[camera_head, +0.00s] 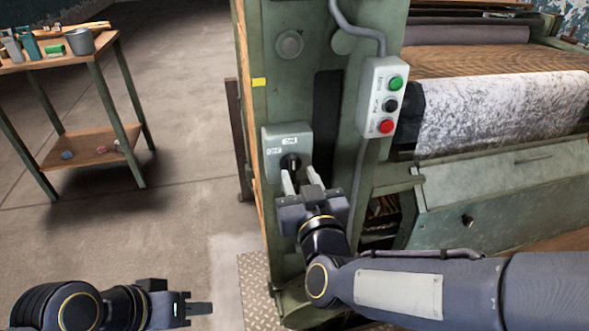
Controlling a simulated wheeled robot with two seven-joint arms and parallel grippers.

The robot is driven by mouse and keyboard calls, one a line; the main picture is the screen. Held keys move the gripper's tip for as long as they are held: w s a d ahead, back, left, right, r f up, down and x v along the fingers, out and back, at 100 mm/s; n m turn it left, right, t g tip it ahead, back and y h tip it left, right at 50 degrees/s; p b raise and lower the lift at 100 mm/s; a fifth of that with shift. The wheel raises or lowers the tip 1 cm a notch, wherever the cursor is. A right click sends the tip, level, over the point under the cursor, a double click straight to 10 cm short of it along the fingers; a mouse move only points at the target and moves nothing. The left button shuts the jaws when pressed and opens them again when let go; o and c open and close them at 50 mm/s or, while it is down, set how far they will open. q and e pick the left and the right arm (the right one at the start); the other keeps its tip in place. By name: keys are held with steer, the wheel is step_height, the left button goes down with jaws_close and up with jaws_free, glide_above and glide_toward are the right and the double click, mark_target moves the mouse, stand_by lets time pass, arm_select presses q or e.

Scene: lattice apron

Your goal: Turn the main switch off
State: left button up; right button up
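The main switch is a grey box (301,133) on the green machine frame, with small white labels and a black knob (290,162) at its lower middle. My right gripper (300,174) is just below and in front of the knob. Its two pale fingers stand apart and point up at the switch, with the left finger close to the knob. I cannot tell whether the fingers touch it. My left gripper (198,309) is low at the lower left, away from the machine, seen from the side, so its finger gap is hidden.
A grey control box (382,98) with green, black and red buttons hangs right of the switch on a conduit. The machine's roller with white patterned cloth (500,108) is at the right. A wooden table (70,55) with a bucket (78,42) stands upper left. The floor between is clear.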

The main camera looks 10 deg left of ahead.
mark_target(294, 162)
steer(key=x, duration=0.5)
steer(key=shift+c, duration=0.2)
steer(key=shift+s, duration=0.1)
jaws_close()
